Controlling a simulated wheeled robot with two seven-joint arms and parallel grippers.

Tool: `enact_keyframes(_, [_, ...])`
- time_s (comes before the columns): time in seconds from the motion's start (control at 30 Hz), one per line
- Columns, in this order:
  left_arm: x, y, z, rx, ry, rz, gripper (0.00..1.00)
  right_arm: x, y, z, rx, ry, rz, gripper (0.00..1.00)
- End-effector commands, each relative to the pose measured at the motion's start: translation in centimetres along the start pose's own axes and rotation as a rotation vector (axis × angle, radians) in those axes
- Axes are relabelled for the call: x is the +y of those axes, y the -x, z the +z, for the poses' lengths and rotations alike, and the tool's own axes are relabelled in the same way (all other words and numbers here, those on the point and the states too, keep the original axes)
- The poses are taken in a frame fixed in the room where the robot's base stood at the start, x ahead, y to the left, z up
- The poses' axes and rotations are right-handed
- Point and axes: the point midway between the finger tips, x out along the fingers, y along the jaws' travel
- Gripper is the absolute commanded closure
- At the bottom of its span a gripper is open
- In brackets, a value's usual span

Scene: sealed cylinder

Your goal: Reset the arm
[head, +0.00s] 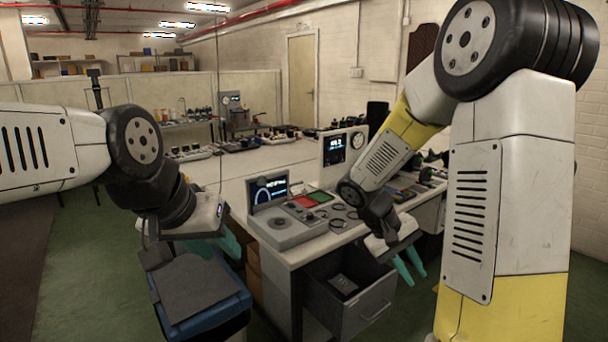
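My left gripper (222,243) has teal fingers. It hangs at the left front of the white workbench, beside a blue bin with a grey top, and its fingertips are partly hidden. My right gripper (409,268) also has teal fingers, which stand apart with nothing visible between them. It is in front of the bench, above and to the right of an open drawer (372,307). My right arm (470,180) fills the right side of the view, and my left arm (75,152) comes in from the left. No sealed cylinder can be made out.
The workbench (304,247) holds a device with a screen (268,190), a taller display unit (344,147), green and red pads and several rings. The blue bin (213,312) stands at the bench's left front. Green floor (95,275) is clear at left.

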Motion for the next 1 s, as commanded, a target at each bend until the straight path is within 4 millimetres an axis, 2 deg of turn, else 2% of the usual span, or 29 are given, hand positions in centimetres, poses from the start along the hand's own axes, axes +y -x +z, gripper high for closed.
enact_keyframes(0.1, [0.0,0.0,0.0,0.0,0.0,0.0,0.64,-0.1,3.1,2.7,0.086,-0.069,-0.144,0.8])
enact_keyframes(0.3, [0.0,0.0,0.0,0.0,0.0,0.0,0.64,-1.4,8.2,6.6,0.265,-0.159,-0.366,0.8])
enact_keyframes(0.6, [0.0,0.0,0.0,0.0,0.0,0.0,0.64,-3.0,15.0,11.1,0.581,-0.268,-0.602,0.8])
enact_keyframes(0.8, [0.0,0.0,0.0,0.0,0.0,0.0,0.64,-3.5,17.0,12.3,0.686,-0.296,-0.659,0.8])
enact_keyframes(1.0, [0.0,0.0,0.0,0.0,0.0,0.0,0.64,-3.5,17.2,12.4,0.697,-0.298,-0.665,0.8])
